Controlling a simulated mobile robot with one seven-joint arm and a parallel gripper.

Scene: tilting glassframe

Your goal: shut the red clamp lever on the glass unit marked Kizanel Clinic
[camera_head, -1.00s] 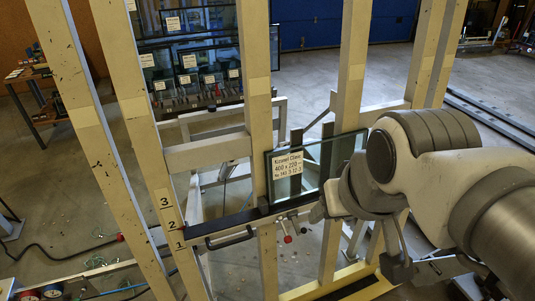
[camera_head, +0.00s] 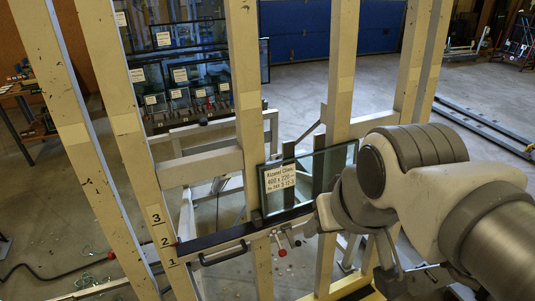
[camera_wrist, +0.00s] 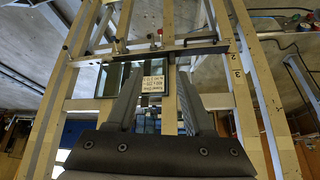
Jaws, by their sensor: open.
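The glass unit (camera_head: 325,168) stands on a dark ledge (camera_head: 215,240) of the cream frame, with a white label (camera_head: 281,182) reading Kizanel Clinic, 400 x 220. The red-tipped clamp lever (camera_head: 281,252) hangs down below the ledge, under the label. In the wrist view the scene is upside down: the glass (camera_wrist: 111,78), label (camera_wrist: 153,79) and red lever tip (camera_wrist: 160,32) lie beyond my gripper (camera_wrist: 162,50). My gripper is open and empty, its dark fingers either side of the label in the picture. In the head view the arm hides its fingertips.
Cream uprights (camera_head: 250,100) stand left and right of the glass, with step numbers on one post (camera_head: 160,235). A black handle (camera_head: 224,254) juts out below the ledge. More labelled glass units (camera_head: 190,95) stand behind. Open floor (camera_head: 320,95) lies beyond the frame.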

